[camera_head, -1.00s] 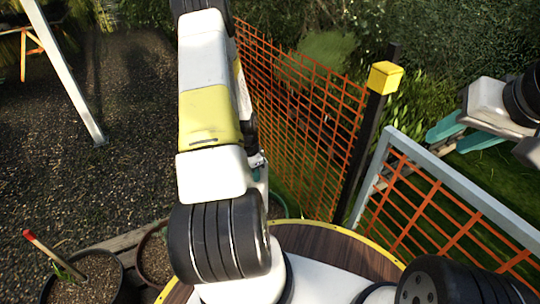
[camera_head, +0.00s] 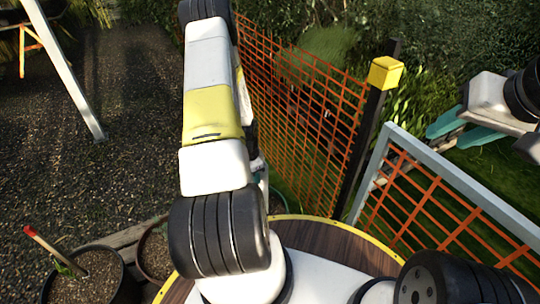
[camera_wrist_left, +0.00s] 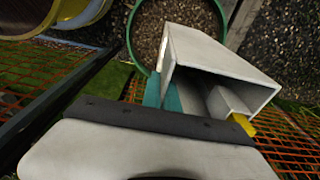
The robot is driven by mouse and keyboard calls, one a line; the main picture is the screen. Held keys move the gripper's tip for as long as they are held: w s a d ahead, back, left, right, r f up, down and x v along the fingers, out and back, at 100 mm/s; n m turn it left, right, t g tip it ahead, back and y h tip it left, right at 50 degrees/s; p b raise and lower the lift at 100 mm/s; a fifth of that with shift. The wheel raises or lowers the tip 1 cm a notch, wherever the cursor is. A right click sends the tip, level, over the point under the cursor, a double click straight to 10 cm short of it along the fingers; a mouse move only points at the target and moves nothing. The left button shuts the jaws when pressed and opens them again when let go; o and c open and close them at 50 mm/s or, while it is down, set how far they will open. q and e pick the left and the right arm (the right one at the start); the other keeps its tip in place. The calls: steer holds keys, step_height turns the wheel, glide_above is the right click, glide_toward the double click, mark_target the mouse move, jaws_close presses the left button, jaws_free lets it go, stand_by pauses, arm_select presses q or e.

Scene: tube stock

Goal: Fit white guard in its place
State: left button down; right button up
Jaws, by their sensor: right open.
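The white guard (camera_wrist_left: 225,55) is a pale, box-shaped sleeve with an open end, tilted in the left wrist view. My left gripper (camera_wrist_left: 162,90) has its teal fingers on either side of one guard wall and appears shut on it. In the head view my left arm hides that gripper and most or all of the guard. My right gripper (camera_head: 464,130) is at the right in the head view, with its teal fingers apart and nothing between them. It is above and behind the grey-framed mesh panel.
A green ring-shaped rim (camera_wrist_left: 131,45) lies beyond the guard. A pot (camera_head: 117,276) with a red-tipped stake (camera_head: 50,248) stands at lower left. Orange mesh (camera_head: 300,115), a black post with a yellow cap (camera_head: 385,73) and a grey-framed panel (camera_head: 455,180) stand nearby.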

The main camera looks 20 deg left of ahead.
arm_select(q)
steer(key=shift+f, duration=1.35)
steer(key=c, duration=1.6)
jaws_free()
steer(key=shift+o, duration=0.2)
steer(key=shift+r, duration=0.1)
steer(key=r, duration=0.7)
steer(key=shift+s+a+r, duration=0.3)
steer(key=shift+s, duration=0.05)
